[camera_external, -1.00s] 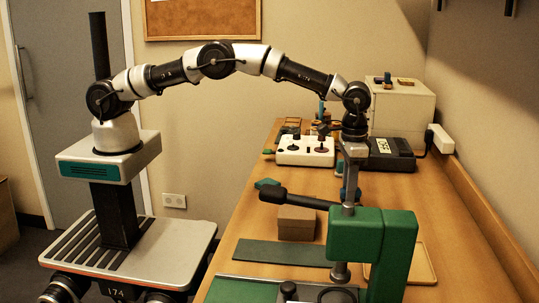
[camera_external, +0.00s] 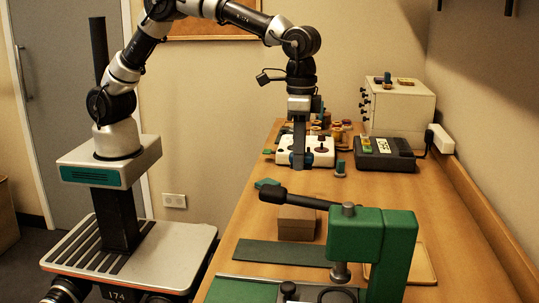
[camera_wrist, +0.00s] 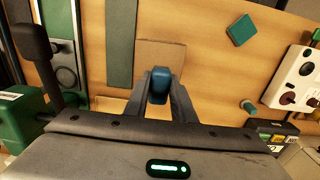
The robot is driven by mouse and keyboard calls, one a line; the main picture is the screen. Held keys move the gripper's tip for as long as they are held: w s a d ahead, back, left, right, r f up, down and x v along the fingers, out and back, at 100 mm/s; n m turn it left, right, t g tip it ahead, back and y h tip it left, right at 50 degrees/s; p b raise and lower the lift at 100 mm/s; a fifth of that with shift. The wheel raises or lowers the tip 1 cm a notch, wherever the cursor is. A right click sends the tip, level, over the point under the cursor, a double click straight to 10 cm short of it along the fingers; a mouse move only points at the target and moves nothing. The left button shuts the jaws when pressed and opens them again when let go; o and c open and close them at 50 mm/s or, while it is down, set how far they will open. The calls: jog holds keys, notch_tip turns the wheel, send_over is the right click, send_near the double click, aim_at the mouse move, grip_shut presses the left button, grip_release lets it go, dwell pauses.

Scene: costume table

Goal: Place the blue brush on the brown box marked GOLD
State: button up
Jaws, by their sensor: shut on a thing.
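The blue brush (camera_wrist: 160,84) is between the fingers of my gripper (camera_wrist: 160,97) in the wrist view; only its blue end shows. In the external view my gripper (camera_external: 300,163) points down over the table, and a bit of blue shows beside its fingers. The brown box (camera_external: 296,222) sits on the table nearer the camera, behind the green press's lever. It also shows in the wrist view (camera_wrist: 172,50), beyond the fingertips and partly covered by the brush. I can read no marking on it. The brush is apart from the box, above table height.
A green press (camera_external: 371,240) with a black lever stands in front. A dark green strip (camera_external: 278,253) lies by the box. A white control box (camera_external: 322,157), a small teal-topped piece (camera_external: 340,168) and a black device (camera_external: 384,158) stand farther back.

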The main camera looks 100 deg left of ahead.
jog(key=f, duration=0.4)
jog(key=shift+s+d, duration=0.1)
jog(key=shift+s, duration=0.15)
jog(key=shift+f, duration=2.9)
jog(key=shift+f+b, duration=0.15)
jog(key=shift+b, duration=0.2)
jog(key=o, duration=1)
